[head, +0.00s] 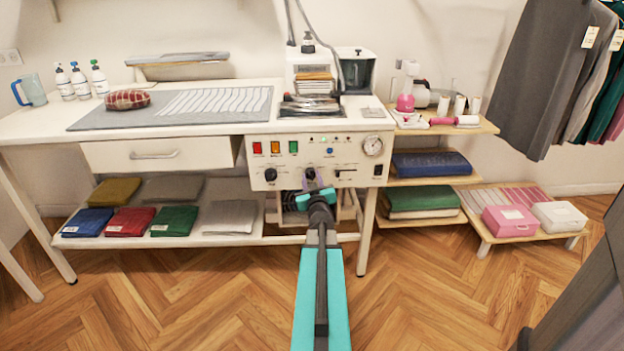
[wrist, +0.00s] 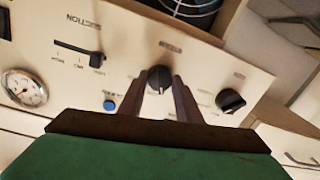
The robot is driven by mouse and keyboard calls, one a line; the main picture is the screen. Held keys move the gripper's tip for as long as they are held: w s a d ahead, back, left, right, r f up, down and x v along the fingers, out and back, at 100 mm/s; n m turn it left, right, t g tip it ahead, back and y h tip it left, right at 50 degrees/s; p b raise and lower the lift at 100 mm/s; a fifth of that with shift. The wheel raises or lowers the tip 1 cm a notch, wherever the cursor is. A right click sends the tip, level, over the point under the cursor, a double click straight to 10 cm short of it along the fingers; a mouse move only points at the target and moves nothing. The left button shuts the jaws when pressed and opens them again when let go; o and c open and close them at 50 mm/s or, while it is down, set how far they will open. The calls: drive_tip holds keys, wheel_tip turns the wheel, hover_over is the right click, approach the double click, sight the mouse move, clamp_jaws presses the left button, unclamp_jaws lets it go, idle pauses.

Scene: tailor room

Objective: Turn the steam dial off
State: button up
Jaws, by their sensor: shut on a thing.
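The white steam control panel (head: 343,149) is on the front of the ironing station. My gripper (wrist: 162,86) is shut on a round black dial (wrist: 159,80) in the middle of the panel, a finger on each side. In the head view this dial (head: 310,174) is partly covered by my gripper (head: 312,184). Its label is too blurred to read for sure. A second black dial (wrist: 230,101) stands free to the right in the wrist view, and to the left in the head view (head: 270,174).
Close to the held dial are a slider switch (wrist: 97,57), a blue button (wrist: 110,105) and a pressure gauge (wrist: 24,88). Red, orange and green buttons (head: 275,147) sit upper left on the panel. Folded cloths lie on the shelf (head: 262,236) below the worktop. The floor in front is clear.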

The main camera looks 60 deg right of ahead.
drive_tip(key=n+b, duration=0.1)
drive_tip(key=n, duration=0.2)
drive_tip(key=shift+a+f+n, duration=0.1)
drive_tip(key=shift+a+n, duration=0.05)
drive_tip(key=shift+n, duration=0.25)
drive_tip(key=shift+w+n+b, duration=0.1)
drive_tip(key=shift+n+b, duration=0.45)
drive_tip(key=shift+n, duration=1.15)
drive_tip(key=o, duration=1)
drive_tip(key=shift+o, duration=0.2)
drive_tip(key=shift+g, duration=0.3)
drive_tip(key=shift+r, duration=0.2)
